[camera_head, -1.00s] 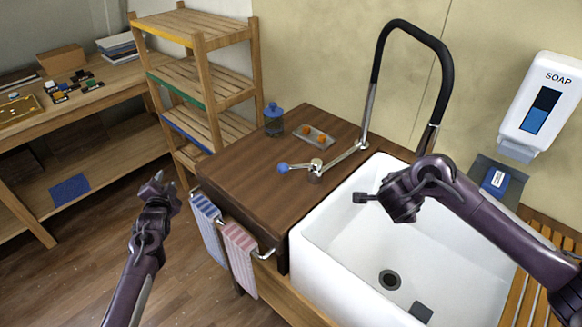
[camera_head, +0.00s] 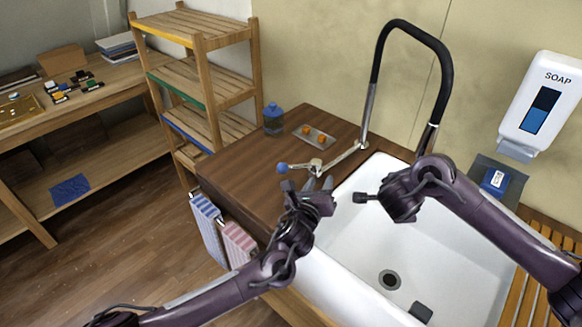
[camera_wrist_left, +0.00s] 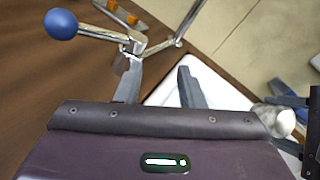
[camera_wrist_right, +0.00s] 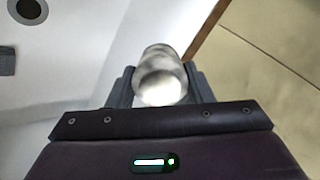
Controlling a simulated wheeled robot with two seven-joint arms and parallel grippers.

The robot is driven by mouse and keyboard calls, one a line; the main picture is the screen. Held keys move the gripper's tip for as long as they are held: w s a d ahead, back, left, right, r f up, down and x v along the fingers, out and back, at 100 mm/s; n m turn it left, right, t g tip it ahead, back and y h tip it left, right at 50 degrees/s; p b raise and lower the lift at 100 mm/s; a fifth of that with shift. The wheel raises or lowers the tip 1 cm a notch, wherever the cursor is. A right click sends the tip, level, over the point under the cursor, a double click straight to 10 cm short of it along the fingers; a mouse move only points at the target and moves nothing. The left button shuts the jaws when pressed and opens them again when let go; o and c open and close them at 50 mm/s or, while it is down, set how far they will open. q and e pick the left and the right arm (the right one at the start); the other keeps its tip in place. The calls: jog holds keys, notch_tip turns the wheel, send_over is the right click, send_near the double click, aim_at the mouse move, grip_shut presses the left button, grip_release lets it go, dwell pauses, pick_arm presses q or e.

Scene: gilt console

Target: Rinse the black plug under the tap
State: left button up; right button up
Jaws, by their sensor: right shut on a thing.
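The tap's lever has a blue ball (camera_head: 282,168) and shows large in the left wrist view (camera_wrist_left: 61,24). My left gripper (camera_head: 309,185) is open and empty, just in front of the lever, apparently not touching it.
The white sink (camera_head: 350,260) has a round drain (camera_head: 390,280) and a dark square piece (camera_head: 421,312). A tray (camera_head: 314,137) with orange things and a blue-topped jar (camera_head: 273,120) stand on the wooden counter (camera_head: 235,175). Towels (camera_head: 238,243) hang in front. A soap dispenser (camera_head: 540,105) is at right.

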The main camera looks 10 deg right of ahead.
pick_arm(q)
jog(key=s+d+f+m+g+y, duration=0.1)
jog(key=s+d+f+m+g, duration=0.1)
jog(key=s+d+m, duration=0.4)
jog(key=w+a+r+m+t+y, duration=0.1)
jog(key=a+m, duration=0.1)
jog(key=m, duration=0.2)
jog(key=w+a+m+t+y, duration=0.1)
jog(key=a+m+y, duration=0.1)
jog(key=a+m, duration=0.1)
jog(key=w+a+r+m+t+y, duration=0.1)
jog(key=a+m, duration=0.2)
jog(key=m, duration=0.1)
jog(key=shift+w+a+r+m, duration=0.15)
jog(key=shift+a+r+m, duration=0.05)
jog(key=shift+r+m, duration=0.15)
jog(key=w+a+r+m+t+y, duration=0.1)
jog(key=w+a+r+m+t, duration=0.15)
jog(key=w+a+r, duration=0.2)
send_near(291, 167)
jog(key=w, duration=0.1)
jog(key=w+f, duration=0.1)
jog(key=w, duration=0.1)
jog(key=shift+d+f, duration=0.1)
jog(key=shift+d, duration=0.05)
jog(key=w, duration=0.6)
jog(key=shift+w+d+r, duration=0.1)
jog(key=shift+d+r, duration=0.15)
jog(key=shift+d, duration=0.05)
jog(key=shift+w, duration=0.7)
